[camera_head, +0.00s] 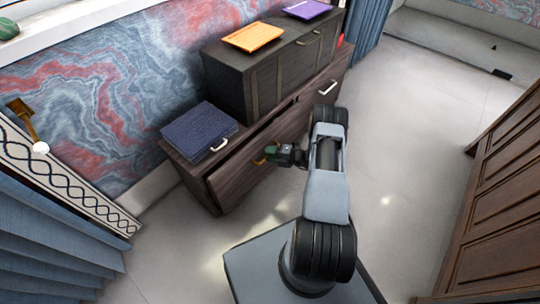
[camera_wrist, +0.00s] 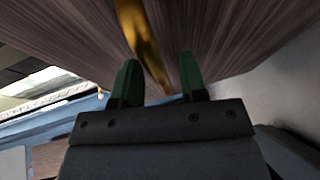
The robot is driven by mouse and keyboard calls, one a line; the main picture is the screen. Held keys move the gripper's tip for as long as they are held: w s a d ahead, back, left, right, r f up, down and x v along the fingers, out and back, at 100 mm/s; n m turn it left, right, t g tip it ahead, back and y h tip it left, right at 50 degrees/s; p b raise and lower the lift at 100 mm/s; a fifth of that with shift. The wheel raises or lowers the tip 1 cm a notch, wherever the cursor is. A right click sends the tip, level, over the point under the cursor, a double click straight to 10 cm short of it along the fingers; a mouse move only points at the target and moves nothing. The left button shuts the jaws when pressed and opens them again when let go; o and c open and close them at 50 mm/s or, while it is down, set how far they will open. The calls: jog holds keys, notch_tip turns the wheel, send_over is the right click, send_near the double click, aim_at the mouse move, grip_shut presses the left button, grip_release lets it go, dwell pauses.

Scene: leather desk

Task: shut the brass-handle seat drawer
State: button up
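The seat drawer (camera_head: 232,184) is the left drawer of the low dark-wood bench and stands pulled out, its front jutting past the bench. Its brass handle (camera_head: 259,161) is on the drawer front, partly hidden by my gripper in the head view. In the wrist view the brass handle (camera_wrist: 146,42) runs down toward the space between the fingers, in front of the wood grain. My gripper (camera_head: 273,152) is at the handle. Its two green fingers stand apart in the wrist view (camera_wrist: 158,62), with no clear contact on the handle.
A dark blue case (camera_head: 200,130) lies on the bench's left end. A dark chest (camera_head: 265,75) stands on the bench, bearing an orange item (camera_head: 254,37) and a purple one (camera_head: 307,9). A silver-handled drawer (camera_head: 325,90) is at right. The pale floor is open.

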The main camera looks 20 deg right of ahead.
jog(key=shift+w+a, duration=0.2)
grip_shut()
dwell(0.4)
